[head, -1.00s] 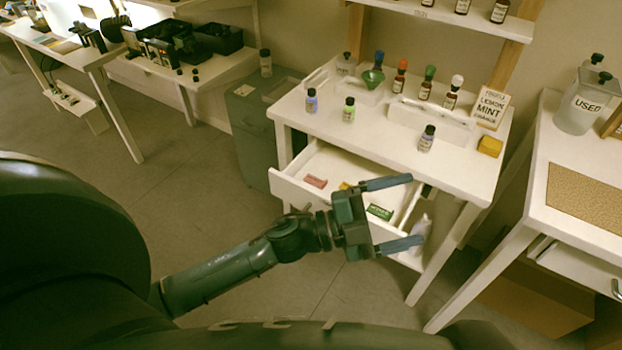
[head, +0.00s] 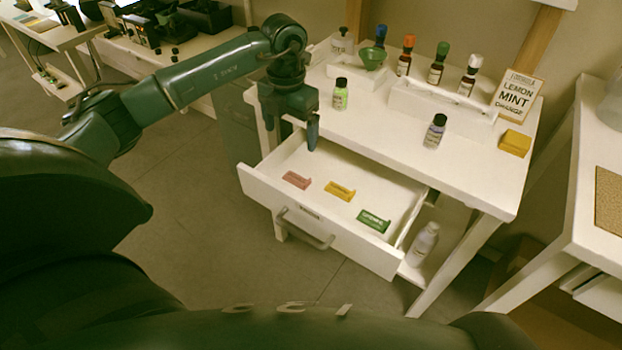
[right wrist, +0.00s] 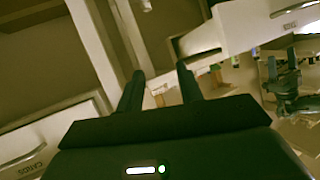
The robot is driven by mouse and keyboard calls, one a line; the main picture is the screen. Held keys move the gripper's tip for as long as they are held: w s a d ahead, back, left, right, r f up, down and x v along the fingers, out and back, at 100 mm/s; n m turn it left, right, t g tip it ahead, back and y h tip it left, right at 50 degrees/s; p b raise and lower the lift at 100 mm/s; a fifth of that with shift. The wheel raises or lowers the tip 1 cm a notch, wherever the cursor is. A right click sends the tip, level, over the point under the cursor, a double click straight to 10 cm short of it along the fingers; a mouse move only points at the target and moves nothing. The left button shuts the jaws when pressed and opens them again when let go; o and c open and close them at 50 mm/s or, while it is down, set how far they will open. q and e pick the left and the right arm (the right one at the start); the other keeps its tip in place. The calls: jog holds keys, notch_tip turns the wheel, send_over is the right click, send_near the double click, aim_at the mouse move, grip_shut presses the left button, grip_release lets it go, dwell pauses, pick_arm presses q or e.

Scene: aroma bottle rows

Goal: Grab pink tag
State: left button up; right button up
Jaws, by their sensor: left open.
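The pink tag (head: 296,180) lies flat in the open drawer (head: 345,245), at its left end in the head view. A yellow tag (head: 340,191) and a green tag (head: 374,221) lie to its right in the same drawer. My left gripper (head: 291,140) points down, open and empty, above the drawer's back left part. It is apart from the pink tag, higher and behind it in the picture. My right gripper (right wrist: 160,72) shows in the right wrist view with its fingers apart and nothing between them.
A white bottle (head: 422,244) stands below. The drawer floor around the tags is clear.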

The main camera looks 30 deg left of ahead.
pick_arm(q)
jog(key=f, duration=0.1)
send_over(296, 180)
jog(key=f, duration=0.6)
jog(key=shift+s+a+f, duration=0.1)
jog(key=shift+s+f, duration=0.1)
jog(key=shift+f, duration=0.1)
jog(key=shift+w+f+b, duration=0.15)
jog(key=shift+f+b, duration=0.05)
jog(key=shift+f, duration=1.45)
jog(key=shift+w+f+b, duration=0.15)
jog(key=shift+f+b, duration=0.05)
jog(key=shift+f, duration=1.4)
jog(key=shift+c, duration=0.4)
jog(key=c, duration=1)
jog(key=shift+o, duration=0.2)
jog(key=shift+r, duration=0.1)
